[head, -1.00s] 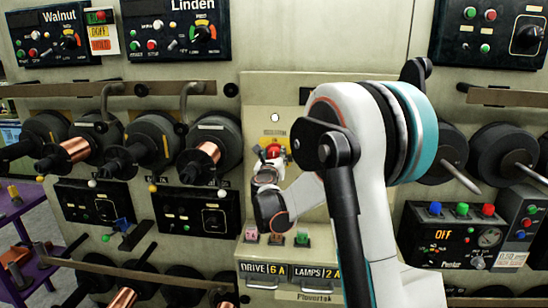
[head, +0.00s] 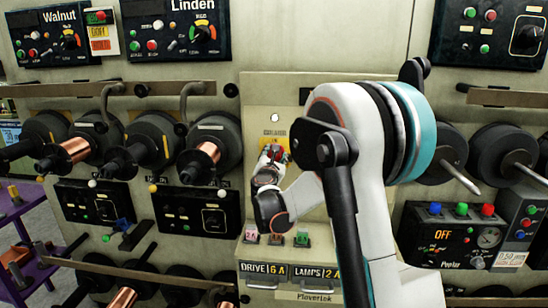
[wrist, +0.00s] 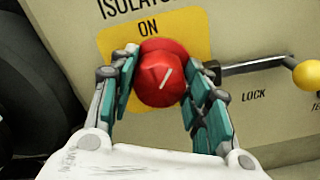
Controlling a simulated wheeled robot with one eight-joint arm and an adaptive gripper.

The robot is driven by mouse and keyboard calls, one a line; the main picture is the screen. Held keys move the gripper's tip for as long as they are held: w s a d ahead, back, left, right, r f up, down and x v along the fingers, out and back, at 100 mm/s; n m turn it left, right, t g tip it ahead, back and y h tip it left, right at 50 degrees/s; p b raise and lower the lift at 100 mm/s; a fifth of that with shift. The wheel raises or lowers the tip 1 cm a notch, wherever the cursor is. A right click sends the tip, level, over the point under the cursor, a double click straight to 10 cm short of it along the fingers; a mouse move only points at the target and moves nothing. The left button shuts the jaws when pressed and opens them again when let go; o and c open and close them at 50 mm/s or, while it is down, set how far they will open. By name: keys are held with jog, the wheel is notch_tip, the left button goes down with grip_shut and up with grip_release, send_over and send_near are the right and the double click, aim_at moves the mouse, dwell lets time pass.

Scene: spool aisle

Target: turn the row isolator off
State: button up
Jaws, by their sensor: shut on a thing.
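The row isolator is a red round knob (wrist: 158,78) with a white line, set on a yellow plate (wrist: 112,48) marked "ON" above the knob. In the wrist view the white line slants toward the upper right, not straight at "ON". My gripper (wrist: 163,85) has one teal-padded finger on each side of the knob and is shut on it. In the head view my gripper (head: 270,160) covers most of the isolator. Any "OFF" mark is hidden.
A metal lever with a yellow ball (wrist: 306,75) sticks out right of the knob, above the word "LOCK". Below the isolator are small coloured switches (head: 302,239) and DRIVE and LAMPS labels (head: 290,271). Spools (head: 211,145) project from the wall at left.

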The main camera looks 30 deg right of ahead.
jog(key=m, duration=0.5)
jog(key=shift+m, duration=0.3)
jog(key=m, duration=0.4)
jog(key=shift+m, duration=0.3)
jog(key=o, duration=0.8)
jog(key=shift+c, duration=0.2)
jog(key=shift+s, duration=0.1)
jog(key=v, duration=1.2)
